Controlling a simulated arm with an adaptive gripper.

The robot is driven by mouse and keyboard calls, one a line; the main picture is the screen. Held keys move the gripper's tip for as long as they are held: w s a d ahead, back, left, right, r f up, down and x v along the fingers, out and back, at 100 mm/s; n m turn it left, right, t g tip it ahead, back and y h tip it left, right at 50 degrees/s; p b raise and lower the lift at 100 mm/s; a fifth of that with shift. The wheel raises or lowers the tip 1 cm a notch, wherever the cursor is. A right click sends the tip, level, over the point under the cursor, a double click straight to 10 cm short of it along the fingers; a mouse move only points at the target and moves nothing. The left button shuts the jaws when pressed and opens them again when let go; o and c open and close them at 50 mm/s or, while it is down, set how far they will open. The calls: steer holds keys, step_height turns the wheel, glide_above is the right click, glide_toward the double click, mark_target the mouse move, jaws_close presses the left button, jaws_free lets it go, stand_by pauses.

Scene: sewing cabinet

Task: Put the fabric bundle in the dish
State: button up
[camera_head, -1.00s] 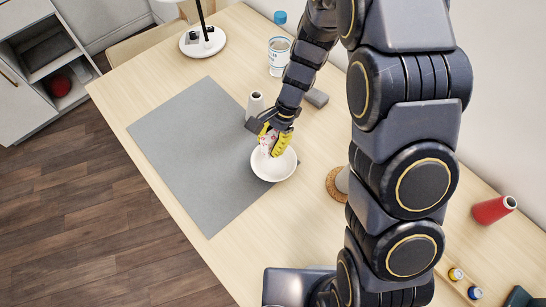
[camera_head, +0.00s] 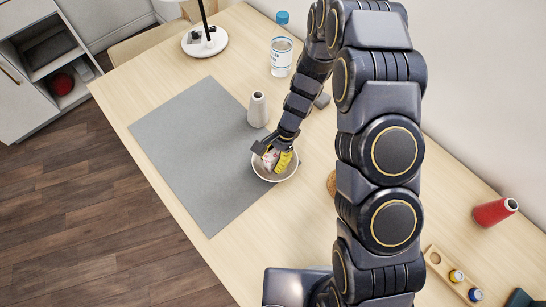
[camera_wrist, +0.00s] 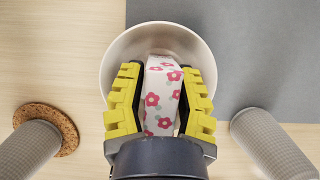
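The fabric bundle (camera_wrist: 163,95), white with pink flowers, is between the two yellow-and-black fingers of my gripper (camera_wrist: 160,92) in the wrist view. The fingers appear to be against its sides. It also shows in the head view (camera_head: 269,159), partly hidden by my fingers. The dish (camera_head: 274,180) is a round white bowl on the table, by the right edge of the grey mat. My fingertips and the bundle are at the dish's opening, inside its rim (camera_wrist: 111,62) as seen from above. Whether the bundle touches the bottom cannot be told.
A grey mat (camera_head: 190,150) lies left of the dish.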

steer(key=shift+o, duration=0.3)
steer(key=shift+r, duration=0.25)
steer(key=s+d+r+n, duration=0.1)
steer(key=d+r, duration=0.2)
steer(key=r, duration=0.6)
steer(key=d+r+n, duration=0.1)
steer(key=d+r, duration=0.2)
steer(key=r, duration=0.6)
steer(key=s+d+r+n+h, duration=0.1)
steer(key=s+d+r+n, duration=0.1)
steer(key=s, duration=0.4)
steer(key=s+d+r+n+t+h, duration=0.1)
steer(key=s+d+r+n, duration=0.1)
steer(key=s+r, duration=0.2)
steer(key=s+d+r+n+h, duration=0.1)
steer(key=s+d+r+n, duration=0.1)
steer(key=s, duration=0.7)
steer(key=shift+d+r+n+t, duration=0.25)
steer(key=shift+r+n, duration=0.25)
steer(key=shift+r, duration=0.35)
